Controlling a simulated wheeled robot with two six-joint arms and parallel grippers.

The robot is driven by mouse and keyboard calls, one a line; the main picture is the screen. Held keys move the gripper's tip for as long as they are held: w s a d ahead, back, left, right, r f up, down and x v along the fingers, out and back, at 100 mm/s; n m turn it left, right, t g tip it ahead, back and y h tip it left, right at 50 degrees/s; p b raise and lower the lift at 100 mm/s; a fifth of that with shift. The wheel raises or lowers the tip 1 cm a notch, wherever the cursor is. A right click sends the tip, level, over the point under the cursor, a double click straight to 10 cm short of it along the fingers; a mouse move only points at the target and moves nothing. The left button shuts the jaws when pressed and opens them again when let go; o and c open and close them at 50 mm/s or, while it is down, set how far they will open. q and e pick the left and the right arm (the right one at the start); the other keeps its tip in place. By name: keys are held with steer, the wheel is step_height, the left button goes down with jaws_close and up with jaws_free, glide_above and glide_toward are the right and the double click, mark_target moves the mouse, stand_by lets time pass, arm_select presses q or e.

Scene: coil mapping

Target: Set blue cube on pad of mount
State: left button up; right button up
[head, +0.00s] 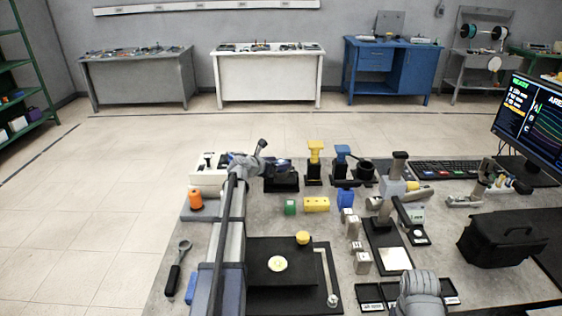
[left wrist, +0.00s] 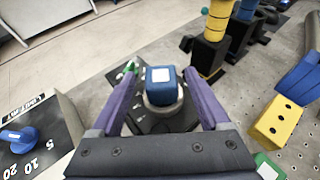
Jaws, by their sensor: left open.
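In the left wrist view, the blue cube (left wrist: 161,78) has a pale square on its face and appears to sit on a round grey pad (left wrist: 161,108) of a dark mount (left wrist: 145,123). My left gripper (left wrist: 161,73) is open, its two purple fingers on either side of the cube with a visible gap at each side. In the head view, my left gripper (head: 277,166) is over the dark mount (head: 284,184) at the table's far left; the cube is hard to make out there.
Right of the mount stand a yellow post (head: 315,162) and a blue post (head: 342,163). Nearer lie a green cube (head: 290,207), a yellow block (head: 316,205) and a blue block (head: 346,198). A dial box (left wrist: 30,135) stands left of the gripper. An orange knob (head: 195,200) is further left.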

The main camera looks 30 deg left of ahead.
arm_select(q)
steer(key=d+p+v, duration=0.1)
steer(key=p+v, duration=0.2)
steer(key=v, duration=0.7)
steer(key=shift+a, duration=0.4)
stand_by(0.4)
